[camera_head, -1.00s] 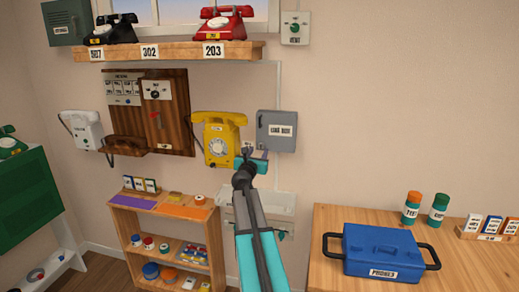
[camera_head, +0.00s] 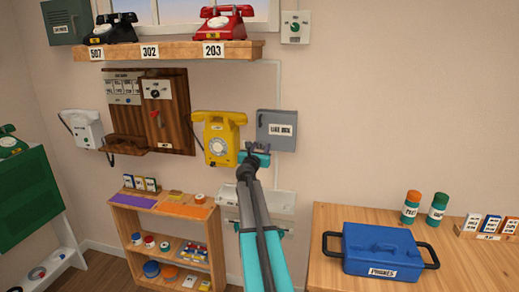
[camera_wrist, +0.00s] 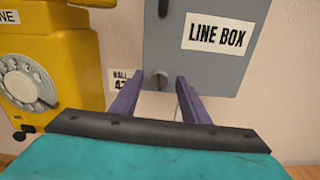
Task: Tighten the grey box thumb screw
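The grey box labelled LINE BOX (camera_head: 276,130) hangs on the wall to the right of the yellow wall phone (camera_head: 222,135). It fills the upper middle of the wrist view (camera_wrist: 207,60). Its thumb screw (camera_wrist: 158,78) is a round, slotted grey knob at the box's lower edge. My gripper (camera_head: 255,150) is just below the lower left of the box. In the wrist view its two purple fingers (camera_wrist: 158,90) are apart and empty, one on each side below the screw. I cannot tell how far short of the screw the fingertips are.
The yellow phone (camera_wrist: 50,60) is close to the left of my fingers. A small wall label (camera_wrist: 120,80) is partly hidden behind the left finger. A white wall unit (camera_head: 284,201) is below. A blue case (camera_head: 382,249) rests on the wooden table at right.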

